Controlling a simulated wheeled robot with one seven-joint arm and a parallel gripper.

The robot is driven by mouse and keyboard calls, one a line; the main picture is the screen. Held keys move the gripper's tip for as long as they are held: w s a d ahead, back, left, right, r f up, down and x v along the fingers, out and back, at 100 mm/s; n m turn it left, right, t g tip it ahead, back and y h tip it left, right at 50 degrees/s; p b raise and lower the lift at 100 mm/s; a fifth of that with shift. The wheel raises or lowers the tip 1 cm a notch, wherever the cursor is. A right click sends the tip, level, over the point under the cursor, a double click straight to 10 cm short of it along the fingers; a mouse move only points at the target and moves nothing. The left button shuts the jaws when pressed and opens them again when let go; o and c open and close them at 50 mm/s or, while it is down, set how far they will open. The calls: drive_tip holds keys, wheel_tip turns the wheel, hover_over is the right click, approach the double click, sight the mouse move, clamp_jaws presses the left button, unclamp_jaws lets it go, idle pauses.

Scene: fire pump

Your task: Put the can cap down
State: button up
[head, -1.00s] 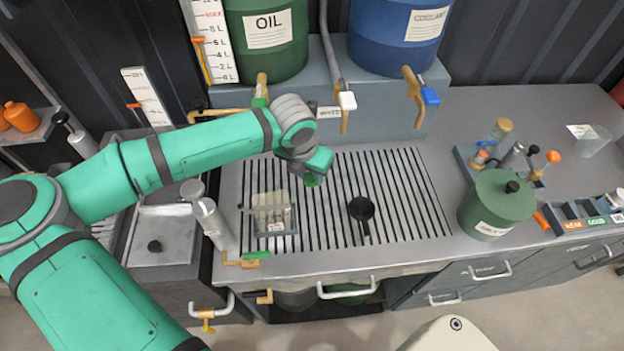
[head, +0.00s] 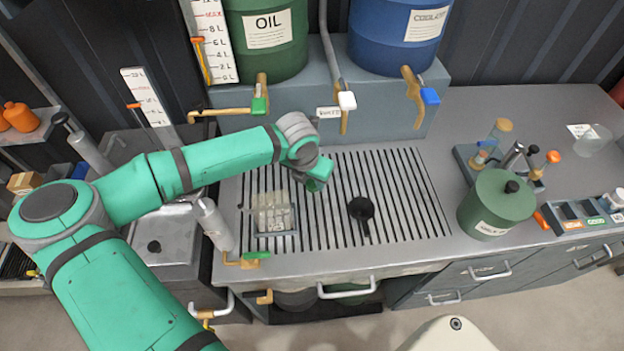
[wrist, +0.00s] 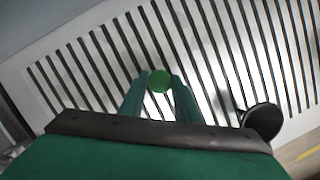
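The can cap, a small green disc (wrist: 159,79), sits between my fingertips in the wrist view. My gripper (wrist: 160,84) is closed around it, a finger on each side. In the head view my gripper (head: 317,182) hangs above the slotted drain grate (head: 405,185), right of a clear, see-through container (head: 272,217). The cap is mostly hidden by the gripper there. In the wrist view, the bare grate (wrist: 100,60) shows beneath the cap, with some height between them.
A black funnel-like piece (head: 361,209) lies on the grate, right of my gripper. A green lidded pot (head: 495,205) stands farther right. The oil drum (head: 264,40) and coolant drum (head: 395,38) stand behind, with taps hanging forward. Much of the grate is clear.

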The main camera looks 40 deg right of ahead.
drive_tip(key=o, duration=0.4)
drive_tip(key=shift+r, duration=0.1)
drive_tip(key=v, duration=1.2)
